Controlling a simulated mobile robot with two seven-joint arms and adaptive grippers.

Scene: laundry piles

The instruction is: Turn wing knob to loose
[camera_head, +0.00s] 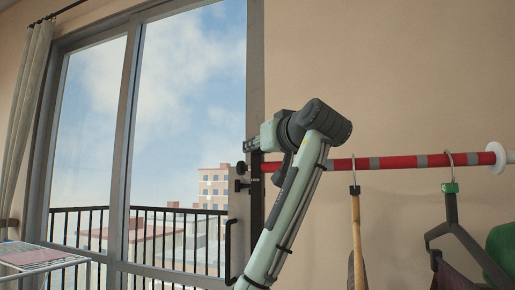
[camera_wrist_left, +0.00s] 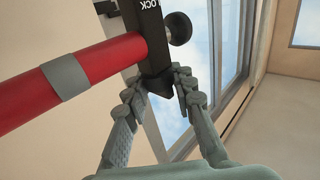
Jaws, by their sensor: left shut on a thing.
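A black post or bracket (camera_wrist_left: 152,50) with white lettering ending in "LOCK" stands at the end of the red rail (camera_wrist_left: 90,62). A dark round knob (camera_wrist_left: 179,28) sticks out of its side in the left wrist view; I cannot tell whether it is the wing knob. My left gripper (camera_wrist_left: 155,80) has its fingers on both sides of the black bracket's end and is shut on it. In the head view my left gripper (camera_head: 253,146) is at the bracket's top, above the dark knob (camera_head: 241,166). My right gripper is not in view.
The red rail (camera_head: 400,162) with grey bands runs right to a white disc (camera_head: 496,157). A wooden hanger (camera_head: 356,220) and a dark hanger (camera_head: 455,230) hang from it. A glass door (camera_head: 190,110) is behind. A drying rack (camera_head: 35,257) stands at lower left.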

